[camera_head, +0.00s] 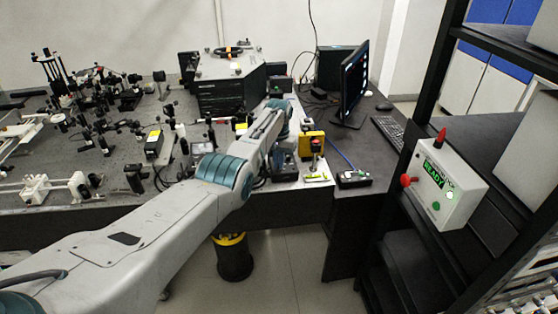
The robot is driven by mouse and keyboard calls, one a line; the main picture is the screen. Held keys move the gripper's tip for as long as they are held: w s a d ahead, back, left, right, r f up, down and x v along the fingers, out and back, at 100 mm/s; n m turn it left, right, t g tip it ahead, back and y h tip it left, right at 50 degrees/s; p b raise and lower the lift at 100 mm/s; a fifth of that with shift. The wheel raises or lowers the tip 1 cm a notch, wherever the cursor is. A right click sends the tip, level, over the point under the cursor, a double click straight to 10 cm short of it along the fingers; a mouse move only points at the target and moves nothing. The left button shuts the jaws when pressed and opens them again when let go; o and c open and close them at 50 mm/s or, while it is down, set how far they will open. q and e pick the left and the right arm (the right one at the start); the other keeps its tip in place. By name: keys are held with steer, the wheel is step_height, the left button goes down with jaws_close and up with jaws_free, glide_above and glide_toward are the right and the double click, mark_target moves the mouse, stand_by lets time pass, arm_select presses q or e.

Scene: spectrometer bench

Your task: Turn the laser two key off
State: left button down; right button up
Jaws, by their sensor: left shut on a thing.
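My left arm reaches from the lower left across the bench (85,205). Its wrist bends down over the bench's right part, and my left gripper (284,150) points down there at a small dark unit (285,170). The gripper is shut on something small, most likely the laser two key. The key itself is too small and too hidden to make out. I cannot tell which way it is turned. My right gripper is not in view.
Close right of the gripper stand a yellow box (312,140) and a black box with a blue cable (354,179). A monitor (353,85) and keyboard (387,130) are behind. A white control box (445,185) with a red button hangs on the black rack at right.

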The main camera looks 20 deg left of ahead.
arm_select(q)
steer(key=n, duration=0.5)
steer(key=shift+w+r, duration=0.15)
steer(key=shift+r, duration=0.1)
steer(key=shift+n, duration=0.4)
steer(key=c, duration=1.6)
jaws_free()
steer(key=shift+f, duration=0.1)
steer(key=shift+r, duration=0.3)
step_height(320, 180, up, 10)
steer(key=shift+r+b, duration=0.15)
steer(key=shift+b, duration=0.75)
